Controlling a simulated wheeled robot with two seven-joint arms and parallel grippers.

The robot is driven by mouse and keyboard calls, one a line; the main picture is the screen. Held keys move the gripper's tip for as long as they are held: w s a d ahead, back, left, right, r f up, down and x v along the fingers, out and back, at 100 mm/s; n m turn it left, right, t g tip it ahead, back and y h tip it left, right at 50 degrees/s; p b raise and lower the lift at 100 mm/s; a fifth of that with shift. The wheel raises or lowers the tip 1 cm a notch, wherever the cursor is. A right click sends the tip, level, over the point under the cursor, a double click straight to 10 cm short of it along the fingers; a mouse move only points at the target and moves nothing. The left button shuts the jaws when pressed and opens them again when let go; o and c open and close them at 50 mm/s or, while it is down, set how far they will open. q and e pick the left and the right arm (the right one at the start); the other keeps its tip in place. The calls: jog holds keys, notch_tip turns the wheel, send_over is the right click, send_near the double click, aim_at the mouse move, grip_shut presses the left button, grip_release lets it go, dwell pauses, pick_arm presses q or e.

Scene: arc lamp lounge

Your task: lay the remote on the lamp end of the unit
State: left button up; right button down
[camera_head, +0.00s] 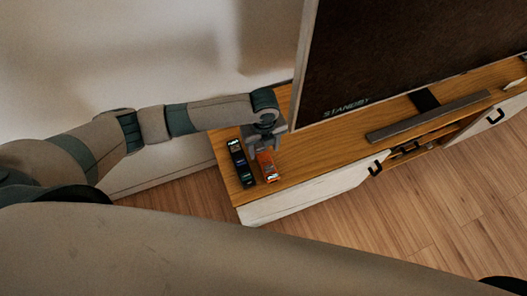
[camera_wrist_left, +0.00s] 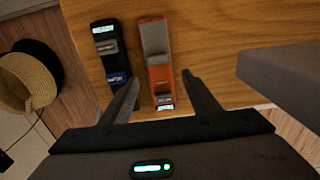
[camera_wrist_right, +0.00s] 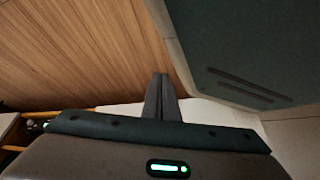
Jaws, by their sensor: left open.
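Two slim handheld things lie side by side on the wooden top of the unit (camera_head: 222,152), near its left end. One is black with small lit patches (camera_head: 240,163); the other is orange with a grey part (camera_head: 266,166). I cannot tell for sure which is the remote. Both also show in the left wrist view, the black one (camera_wrist_left: 111,55) left of the orange one (camera_wrist_left: 160,75). My left gripper (camera_head: 266,140) is open and empty above them, its fingers apart around the line of the orange one. My right gripper (camera_wrist_right: 161,98) is shut and empty, over the floor. No lamp is visible.
A large television (camera_head: 400,55) reading STANDBY stands on the unit, with a grey bar (camera_head: 430,117) before it. A cabinet door with a black handle (camera_head: 375,168) stands open. A straw hat (camera_wrist_left: 28,85) lies left of the unit.

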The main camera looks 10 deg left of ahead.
aim_at(263, 157)
pick_arm(q)
notch_tip(263, 157, up, 8)
pick_arm(e)
jog(key=shift+w+a+r+t, duration=0.15)
jog(key=shift+w+a+r, duration=0.05)
jog(key=shift+w, duration=0.3)
jog(key=shift+w+a+r+t, duration=0.15)
jog(key=shift+w, duration=0.3)
pick_arm(q)
jog(key=shift+f, duration=0.1)
pick_arm(e)
jog(key=shift+s+f, duration=0.1)
jog(key=shift+s, duration=0.1)
pick_arm(q)
jog(key=shift+s, duration=0.1)
pick_arm(e)
jog(key=shift+s, duration=0.1)
